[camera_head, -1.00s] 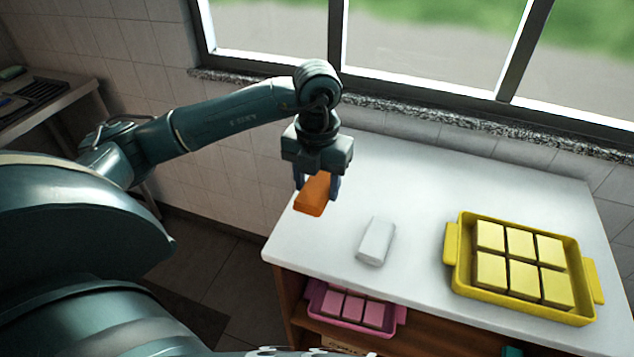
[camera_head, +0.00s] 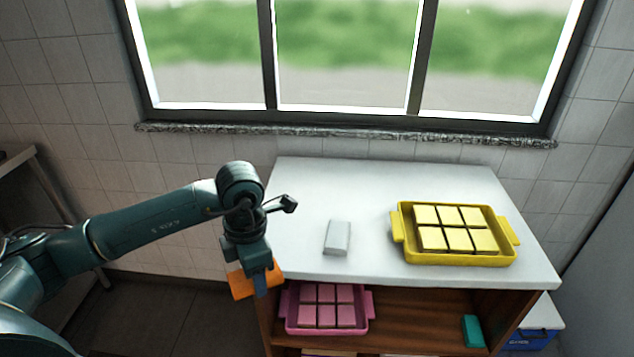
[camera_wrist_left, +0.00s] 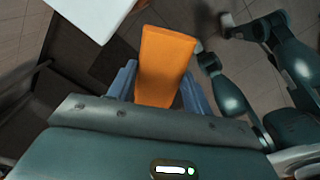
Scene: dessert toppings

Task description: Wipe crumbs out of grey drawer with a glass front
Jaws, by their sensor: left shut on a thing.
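My left gripper (camera_head: 258,284) is shut on an orange block (camera_head: 240,283), left of the front left corner of the white-topped cabinet. In the left wrist view the orange block (camera_wrist_left: 165,58) sticks out between the two blue fingers of the left gripper (camera_wrist_left: 158,88). No grey drawer with a glass front and no crumbs can be made out. My right gripper does not show.
On the white top (camera_head: 300,200) lie a small white block (camera_head: 338,238) and a yellow tray (camera_head: 404,257) of yellow blocks. A pink tray (camera_head: 290,322) with pink blocks and a teal block (camera_head: 473,331) are on the shelf below. A blue box (camera_head: 533,338) stands right.

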